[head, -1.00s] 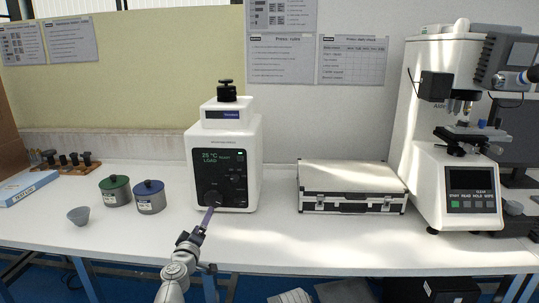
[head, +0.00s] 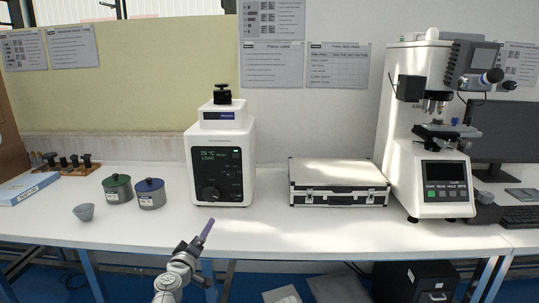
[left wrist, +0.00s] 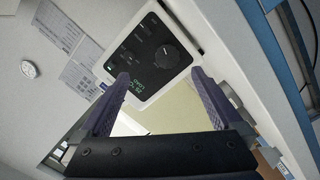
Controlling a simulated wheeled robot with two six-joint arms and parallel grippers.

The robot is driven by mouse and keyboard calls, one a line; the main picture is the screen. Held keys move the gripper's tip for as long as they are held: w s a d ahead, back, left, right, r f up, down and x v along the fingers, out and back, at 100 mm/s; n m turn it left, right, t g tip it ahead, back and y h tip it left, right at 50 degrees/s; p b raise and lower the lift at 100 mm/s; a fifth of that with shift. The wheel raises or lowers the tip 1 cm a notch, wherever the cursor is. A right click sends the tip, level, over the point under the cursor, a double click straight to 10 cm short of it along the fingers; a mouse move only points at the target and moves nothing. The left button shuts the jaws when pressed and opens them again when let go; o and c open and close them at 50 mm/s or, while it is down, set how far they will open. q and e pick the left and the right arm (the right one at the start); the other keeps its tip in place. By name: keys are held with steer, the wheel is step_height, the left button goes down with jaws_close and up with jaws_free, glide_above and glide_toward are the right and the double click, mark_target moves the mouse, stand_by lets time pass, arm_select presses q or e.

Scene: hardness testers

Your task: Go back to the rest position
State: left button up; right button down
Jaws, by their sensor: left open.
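My left gripper (head: 207,229) is in the head view at the table's front edge, in front of the white mounting press (head: 221,150). A gap of bare table lies between its purple fingers and the press. In the left wrist view the two purple fingers (left wrist: 158,90) are spread apart with nothing between them. The press's dark panel with a round knob (left wrist: 152,53) shows beyond the fingers. My right gripper is not in view.
A green-lidded tin (head: 117,189), a blue-lidded tin (head: 151,194) and a small grey cup (head: 84,212) stand left of the press. A silver case (head: 338,183) and a white hardness tester (head: 431,130) stand right. The table's front middle is clear.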

arm_select(q)
steer(key=s+d+f+m+g+h, duration=0.4)
steer(key=s+d+f+m+g, duration=0.45)
steer(key=d+f, duration=0.3)
steer(key=s+a+f+g+y, duration=0.3)
steer(key=s+a+f+g, duration=0.15)
steer(key=s, duration=0.25)
steer(key=s+a+f+g+y, duration=0.3)
steer(key=s+a+f+g, duration=0.15)
steer(key=s, duration=0.25)
steer(key=s+d+r+m+p, duration=0.1)
steer(key=s+d+r+p, duration=0.1)
steer(key=d+r+p, duration=0.2)
steer(key=s+d+r+m+y+p, duration=0.1)
steer(key=d+r+p, duration=0.3)
steer(key=r+p, duration=0.7)
steer(key=s+d+r+m+p, duration=0.2)
steer(key=s+d+r+p, duration=0.1)
steer(key=r+p, duration=0.4)
steer(key=shift+d+r+p, duration=0.35)
steer(key=shift+d+p, duration=0.2)
steer(key=shift+p, duration=0.1)
